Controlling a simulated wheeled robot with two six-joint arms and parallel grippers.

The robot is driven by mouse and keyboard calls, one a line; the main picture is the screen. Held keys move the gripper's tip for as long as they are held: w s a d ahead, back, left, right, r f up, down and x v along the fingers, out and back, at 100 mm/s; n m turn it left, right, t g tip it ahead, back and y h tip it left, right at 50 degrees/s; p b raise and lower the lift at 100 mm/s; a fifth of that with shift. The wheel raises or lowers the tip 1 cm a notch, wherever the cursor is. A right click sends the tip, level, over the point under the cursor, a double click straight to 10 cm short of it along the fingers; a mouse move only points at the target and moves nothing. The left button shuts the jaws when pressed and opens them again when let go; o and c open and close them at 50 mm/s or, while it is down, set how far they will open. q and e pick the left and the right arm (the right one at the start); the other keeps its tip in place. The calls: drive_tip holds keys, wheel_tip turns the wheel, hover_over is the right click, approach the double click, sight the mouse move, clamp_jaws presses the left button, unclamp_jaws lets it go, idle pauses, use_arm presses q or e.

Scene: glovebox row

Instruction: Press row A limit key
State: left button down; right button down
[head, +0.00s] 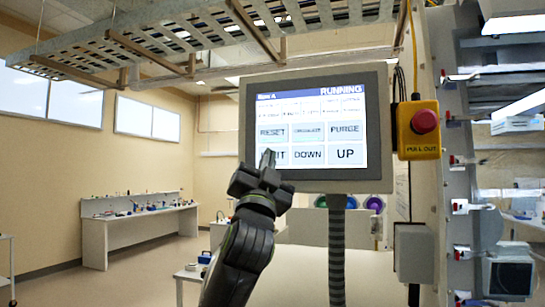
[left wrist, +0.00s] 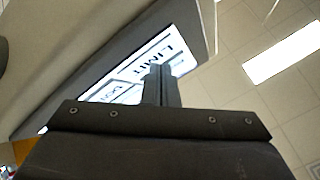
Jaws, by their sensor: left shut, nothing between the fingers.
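The touch panel (head: 310,185) is a grey-framed screen headed "Row A" and "RUNNING". Its keys include RESET (head: 272,132), PURGE (head: 345,131), DOWN (head: 308,154) and UP (head: 345,153). The LIMIT key (head: 281,155) is at the lower left of the screen, and its left letters are hidden behind my left gripper (head: 267,160). In the left wrist view the word on the LIMIT key (left wrist: 172,50) shows close to the fingertips (left wrist: 158,70). My left gripper is shut and empty, pointing up at this key. I cannot tell whether the fingertips touch the screen. My right gripper is out of view.
A yellow box with a red emergency button (head: 424,122) hangs right of the panel. A ribbed post (head: 337,250) stands below the panel. A cable tray (head: 200,30) runs overhead. A white workbench (head: 140,220) stands at the back left, with open floor before it.

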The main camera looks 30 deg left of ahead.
use_arm(q)
drive_tip(key=shift+s, duration=0.1)
idle(0.4)
drive_tip(key=shift+s+d, duration=0.15)
drive_tip(key=shift+s, duration=0.5)
drive_tip(key=s, duration=0.2)
drive_tip(key=s+d, duration=0.1)
drive_tip(key=s, duration=0.2)
drive_tip(key=shift+d+b, duration=0.1)
drive_tip(key=shift+b, duration=0.2)
drive_tip(key=shift+w, duration=0.1)
idle(0.5)
